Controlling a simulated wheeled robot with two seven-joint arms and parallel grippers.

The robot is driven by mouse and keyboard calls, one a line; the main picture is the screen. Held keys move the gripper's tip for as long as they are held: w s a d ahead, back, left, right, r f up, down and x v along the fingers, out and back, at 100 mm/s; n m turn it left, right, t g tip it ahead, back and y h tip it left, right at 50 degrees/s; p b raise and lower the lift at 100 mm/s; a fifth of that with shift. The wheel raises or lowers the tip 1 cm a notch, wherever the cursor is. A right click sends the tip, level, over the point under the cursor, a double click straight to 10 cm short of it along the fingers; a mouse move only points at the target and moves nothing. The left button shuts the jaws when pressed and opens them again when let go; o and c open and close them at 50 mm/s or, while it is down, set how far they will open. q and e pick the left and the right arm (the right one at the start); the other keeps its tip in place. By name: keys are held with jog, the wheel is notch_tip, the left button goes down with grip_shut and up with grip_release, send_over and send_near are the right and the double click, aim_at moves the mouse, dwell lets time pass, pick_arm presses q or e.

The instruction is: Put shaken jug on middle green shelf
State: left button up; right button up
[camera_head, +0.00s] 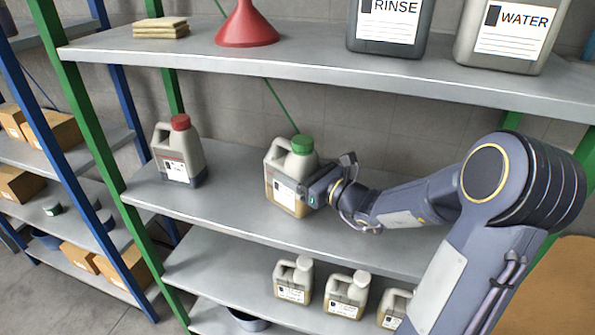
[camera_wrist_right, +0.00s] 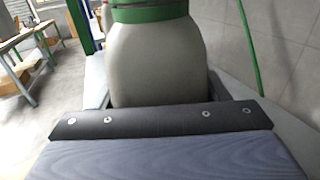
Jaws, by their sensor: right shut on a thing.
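The jug with the green cap (camera_head: 283,180) is at the middle shelf (camera_head: 225,209) of the green-post rack, upright or nearly so. I cannot tell whether its base touches the shelf. My right gripper (camera_head: 318,190) is shut on this jug from the right. In the right wrist view the jug's pale body (camera_wrist_right: 155,62) fills the space between the fingers, with a green band at the top. A similar jug with a red cap (camera_head: 178,150) stands to the left on the same shelf. My left gripper is not in view.
The top shelf (camera_head: 300,62) holds a red funnel (camera_head: 246,25), folded cloths (camera_head: 160,27) and RINSE (camera_head: 388,30) and WATER (camera_head: 508,38) containers. Several small jugs (camera_head: 293,279) stand on the lower shelf. Middle-shelf space between the two capped jugs is clear.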

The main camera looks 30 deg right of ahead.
jog(key=shift+r, duration=0.1)
jog(key=o, duration=1.5)
jog(key=shift+f, duration=0.2)
jog(key=shift+o, duration=0.2)
